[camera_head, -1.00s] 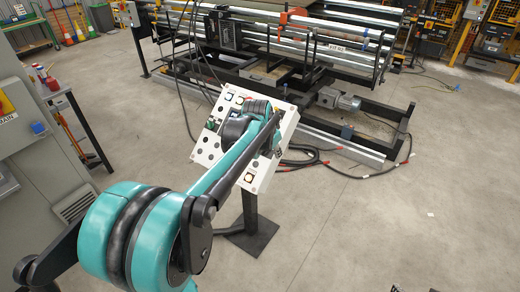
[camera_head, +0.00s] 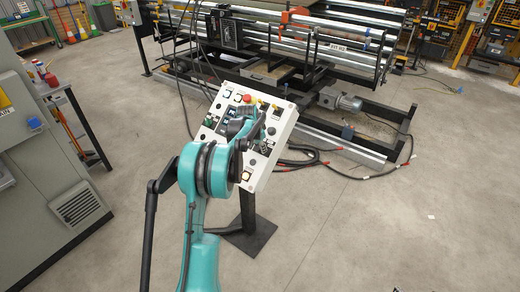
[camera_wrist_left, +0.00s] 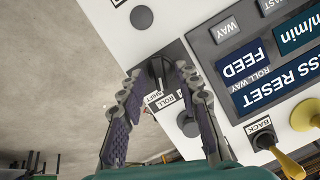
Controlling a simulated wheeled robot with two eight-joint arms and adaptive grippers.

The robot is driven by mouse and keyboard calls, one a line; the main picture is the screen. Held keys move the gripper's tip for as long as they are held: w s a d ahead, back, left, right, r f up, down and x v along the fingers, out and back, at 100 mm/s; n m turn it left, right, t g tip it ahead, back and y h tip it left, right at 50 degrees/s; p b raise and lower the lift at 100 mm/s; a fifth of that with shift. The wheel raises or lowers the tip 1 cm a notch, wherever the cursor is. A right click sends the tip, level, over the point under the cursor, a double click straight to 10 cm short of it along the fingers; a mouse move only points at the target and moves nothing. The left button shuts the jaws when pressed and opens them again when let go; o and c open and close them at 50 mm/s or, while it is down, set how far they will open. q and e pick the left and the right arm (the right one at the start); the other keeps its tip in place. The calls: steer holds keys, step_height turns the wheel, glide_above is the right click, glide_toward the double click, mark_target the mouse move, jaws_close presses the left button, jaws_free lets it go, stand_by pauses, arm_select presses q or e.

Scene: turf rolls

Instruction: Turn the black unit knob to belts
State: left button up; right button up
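In the left wrist view a black knob (camera_wrist_left: 157,68) sits on a dark plate on the white control panel (camera_wrist_left: 110,22). A label below it reads ROLL, with another word partly hidden beside it. My left gripper (camera_wrist_left: 160,76) has its fingertips on either side of this knob, with small gaps seeming to show. Whether the fingers touch it is unclear. I cannot read a unit or belts label. In the head view the panel (camera_head: 286,128) stands tilted on a post, and my left arm hides part of its face. My right gripper is not in view.
A grey cabinet (camera_head: 40,170) stands at the left. Cables (camera_head: 310,155) lie behind the panel.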

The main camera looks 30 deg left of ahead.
arm_select(q)
steer(key=shift+w+f, duration=0.2)
steer(key=shift+f, duration=0.2)
jaws_close()
steer(key=shift+n, duration=0.3)
steer(key=shift+a+r+n+h+p, duration=0.1)
steer(key=shift+n+h+p, duration=0.45)
steer(key=shift+n, duration=0.55)
steer(key=n, duration=0.2)
steer(key=shift+a+n+h+p, duration=0.1)
steer(key=shift+n+h+p, duration=0.2)
steer(key=shift+h+p, duration=0.05)
steer(key=n+h, duration=0.1)
steer(key=n, duration=0.3)
steer(key=shift+s+a+n, duration=0.1)
steer(key=shift+n, duration=0.3)
steer(key=shift+f+n+t+h, duration=0.1)
steer(key=shift+n+t+h, duration=0.15)
steer(key=shift+n, duration=0.85)
steer(key=shift+f+n+t+h, duration=0.15)
steer(key=shift+n+h, duration=0.2)
steer(key=shift+n, duration=0.75)
